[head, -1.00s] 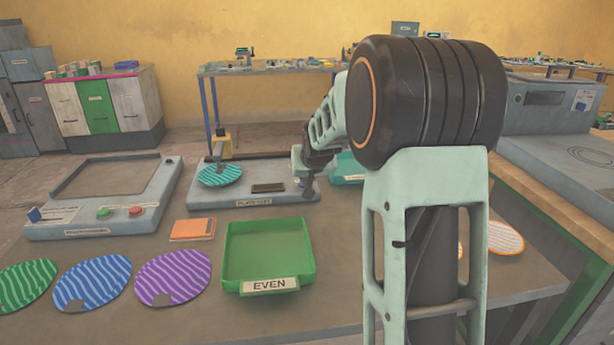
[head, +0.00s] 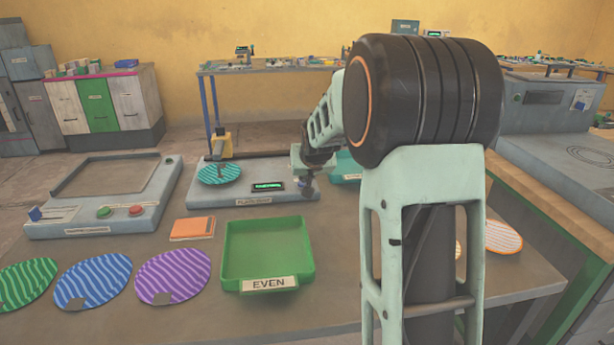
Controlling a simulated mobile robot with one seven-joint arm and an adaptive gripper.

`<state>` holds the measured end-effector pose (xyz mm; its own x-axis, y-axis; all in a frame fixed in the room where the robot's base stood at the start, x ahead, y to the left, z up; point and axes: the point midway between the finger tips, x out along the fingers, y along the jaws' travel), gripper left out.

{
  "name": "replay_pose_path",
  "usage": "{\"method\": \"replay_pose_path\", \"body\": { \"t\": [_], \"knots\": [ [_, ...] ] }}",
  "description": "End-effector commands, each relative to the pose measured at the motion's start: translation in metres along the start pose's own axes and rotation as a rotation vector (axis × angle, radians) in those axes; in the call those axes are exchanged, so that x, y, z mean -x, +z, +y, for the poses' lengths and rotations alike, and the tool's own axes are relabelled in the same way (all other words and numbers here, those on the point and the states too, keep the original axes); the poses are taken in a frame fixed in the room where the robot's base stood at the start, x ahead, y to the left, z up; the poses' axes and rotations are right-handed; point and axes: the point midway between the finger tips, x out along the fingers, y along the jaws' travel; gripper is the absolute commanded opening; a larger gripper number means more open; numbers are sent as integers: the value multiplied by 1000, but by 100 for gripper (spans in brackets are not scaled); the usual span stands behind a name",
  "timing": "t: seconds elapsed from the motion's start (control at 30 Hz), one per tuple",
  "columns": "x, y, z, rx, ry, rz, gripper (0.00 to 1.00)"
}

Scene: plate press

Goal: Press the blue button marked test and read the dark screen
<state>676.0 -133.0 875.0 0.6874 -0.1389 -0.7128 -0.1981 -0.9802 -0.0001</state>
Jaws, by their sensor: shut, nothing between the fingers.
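The plate tester (head: 225,196) is a grey box at the back middle of the table. Its small screen (head: 268,187) is lit with green characters too small to read. A teal striped plate (head: 218,174) sits on its left part, by a yellow-topped post. My gripper (head: 307,190) is shut and empty, pointing down at the right end of the tester, just right of the screen. The blue test button cannot be made out; my gripper seems to cover that spot. I cannot tell whether the fingertips touch the box.
A green tray marked EVEN (head: 267,253) stands in front of the tester, with an orange book-like block (head: 193,228) to its left. Striped plates (head: 173,276) lie along the front left. A grey frame device (head: 106,195) with green and red buttons stands left. My arm hides the table's right part.

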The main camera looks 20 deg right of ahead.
Motion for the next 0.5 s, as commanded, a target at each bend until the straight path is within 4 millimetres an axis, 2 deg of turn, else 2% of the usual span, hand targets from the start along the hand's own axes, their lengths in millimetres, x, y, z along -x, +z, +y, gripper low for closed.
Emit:
{"method": "replay_pose_path", "body": {
  "t": [0.03, 0.1, 0.3, 0.5],
  "knots": [
    [14, -17, -1, 1, 0, 11, 0],
    [25, -26, -1, 0, 0, 19, 0],
    [67, -24, -1, 1, 0, 24, 0],
    [100, -25, -1, 1, 0, 26, 0]
  ]
}}
